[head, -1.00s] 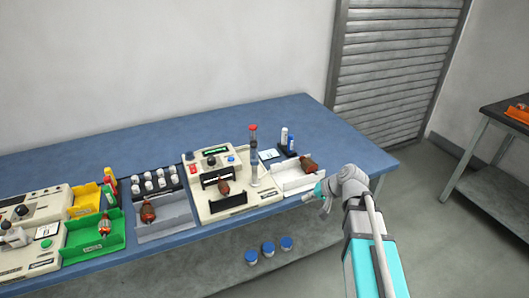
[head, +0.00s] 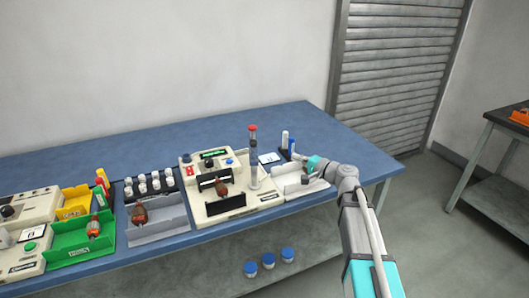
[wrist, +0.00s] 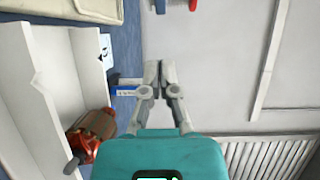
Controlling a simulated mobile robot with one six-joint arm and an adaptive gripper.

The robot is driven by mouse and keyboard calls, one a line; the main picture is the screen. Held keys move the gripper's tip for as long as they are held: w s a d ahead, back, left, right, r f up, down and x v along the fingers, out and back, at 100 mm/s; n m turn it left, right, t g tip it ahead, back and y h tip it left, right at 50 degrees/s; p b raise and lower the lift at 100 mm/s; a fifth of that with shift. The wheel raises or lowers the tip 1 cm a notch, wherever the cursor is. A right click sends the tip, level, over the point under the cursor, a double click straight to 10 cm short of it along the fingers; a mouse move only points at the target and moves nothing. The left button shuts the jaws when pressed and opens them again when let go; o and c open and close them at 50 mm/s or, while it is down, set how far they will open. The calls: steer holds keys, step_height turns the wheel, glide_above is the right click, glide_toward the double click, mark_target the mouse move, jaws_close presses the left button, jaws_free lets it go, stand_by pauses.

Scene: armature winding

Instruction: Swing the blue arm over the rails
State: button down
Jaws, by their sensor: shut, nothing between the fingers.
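The tester (head: 235,205) stands near the bench's right end, with dark rails (head: 214,180) and a copper armature (head: 222,188) at them. A grey post with a red top (head: 253,155) rises at its right side. I cannot clearly make out a blue arm on it. My gripper (head: 297,157) is shut and empty, over the white tray right of the tester and apart from the post. In the wrist view my fingers (wrist: 160,68) meet on nothing. A red piece (wrist: 160,5) and a blue piece (wrist: 193,4) show at its top edge; I cannot tell what they belong to.
The white tray (wrist: 60,95) holds another armature (wrist: 92,138). A grey tray (head: 158,230) and a green bin (head: 80,250) lie left. The bench's back is clear.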

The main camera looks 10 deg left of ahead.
steer(key=shift+w+r+m, duration=0.15)
steer(key=shift+w+m, duration=0.15)
steer(key=shift+w, duration=0.05)
stand_by(0.3)
steer(key=s+a+x, duration=0.1)
steer(key=s+x, duration=0.1)
steer(key=x, duration=1)
steer(key=shift+a, duration=0.55)
steer(key=shift+w+a+r, duration=0.1)
steer(key=shift+a+r, duration=0.05)
steer(key=shift+a, duration=0.15)
